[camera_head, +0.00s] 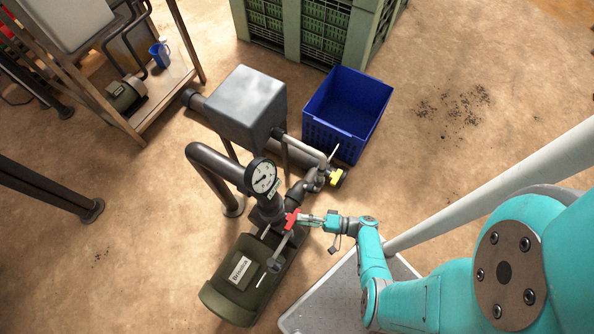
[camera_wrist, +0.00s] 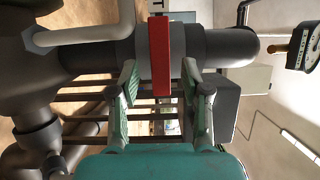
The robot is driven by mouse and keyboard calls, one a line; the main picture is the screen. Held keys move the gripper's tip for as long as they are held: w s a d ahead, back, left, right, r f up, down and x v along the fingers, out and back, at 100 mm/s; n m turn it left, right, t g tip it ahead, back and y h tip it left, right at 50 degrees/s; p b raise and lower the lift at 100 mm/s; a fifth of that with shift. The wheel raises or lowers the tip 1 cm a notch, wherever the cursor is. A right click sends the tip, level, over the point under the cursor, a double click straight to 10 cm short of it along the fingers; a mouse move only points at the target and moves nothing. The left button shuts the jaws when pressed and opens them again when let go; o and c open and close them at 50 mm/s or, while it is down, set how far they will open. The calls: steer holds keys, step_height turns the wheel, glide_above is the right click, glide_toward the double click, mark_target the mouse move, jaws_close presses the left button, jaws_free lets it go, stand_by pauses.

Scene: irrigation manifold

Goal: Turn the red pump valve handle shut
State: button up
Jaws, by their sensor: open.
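The red pump valve handle (camera_head: 291,218) sits on the dark pipework beside the green pump, below the round gauge. In the wrist view the red handle (camera_wrist: 160,55) stands as an upright bar in front of a grey pipe. My gripper (camera_head: 308,220) reaches in from the right, close to the handle. In the wrist view my gripper (camera_wrist: 160,84) is open, with one finger on each side of the handle's lower end. A gap shows between each finger and the handle. I cannot tell how deep the handle lies between the fingers.
The green pump (camera_head: 240,275) lies just below the handle. The pressure gauge (camera_head: 262,176) and a yellow valve handle (camera_head: 336,179) are close by. A grey tank (camera_head: 243,105), a blue crate (camera_head: 345,112) and green crates (camera_head: 318,30) stand behind. Open floor lies at right and left.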

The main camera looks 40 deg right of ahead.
steer(key=shift+v, duration=2)
steer(key=s+a+f+n+g+h, duration=0.1)
steer(key=s+a+f+g, duration=0.2)
steer(key=a, duration=0.3)
steer(key=s+a+f+g+h, duration=0.2)
steer(key=s+a+f+g, duration=0.1)
steer(key=s+a+f, duration=0.15)
steer(key=s+r+n+g+h, duration=0.25)
steer(key=s+h, duration=0.25)
steer(key=s, duration=0.3)
steer(key=s+d+r+n+t+h, duration=0.1)
steer(key=d+r+t+h, duration=0.15)
steer(key=r, duration=0.75)
steer(key=d+r+n+t+h, duration=0.1)
steer(key=d+r+n+h, duration=0.15)
steer(key=r, duration=0.75)
step_height(320, 180, up, 24)
steer(key=w+n+t+y, duration=0.1)
steer(key=w+n+t, duration=0.1)
steer(key=t, duration=0.4)
steer(key=shift+w+n, duration=0.2)
steer(key=shift+n, duration=0.3)
